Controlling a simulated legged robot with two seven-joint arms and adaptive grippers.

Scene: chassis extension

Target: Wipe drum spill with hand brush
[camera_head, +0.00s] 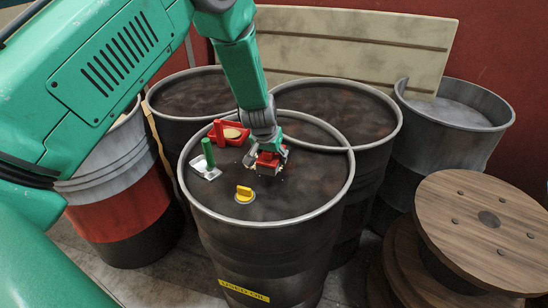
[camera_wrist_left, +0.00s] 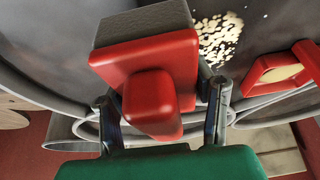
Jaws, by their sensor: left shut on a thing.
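My left gripper (camera_head: 270,150) comes down from above over the front drum (camera_head: 312,221). It is shut on a red hand brush (camera_head: 267,162), low over the drum lid. In the left wrist view the hand brush (camera_wrist_left: 150,75) shows its red block and handle between the fingers (camera_wrist_left: 160,115), with a grey bristle pad on the far side. A spill of cream flecks (camera_wrist_left: 218,38) lies on the dark lid beside the brush in that view. In the head view the spill is mostly hidden. I cannot tell whether the bristles touch the lid. My right gripper is not in view.
A red dustpan-like tool (camera_head: 229,133) with cream material stands on the lid, also in the wrist view (camera_wrist_left: 285,70). Nearby are a green-handled tool (camera_head: 207,158) and a yellow cap (camera_head: 244,194). Other drums (camera_head: 445,135) and a wooden spool (camera_head: 490,225) crowd around.

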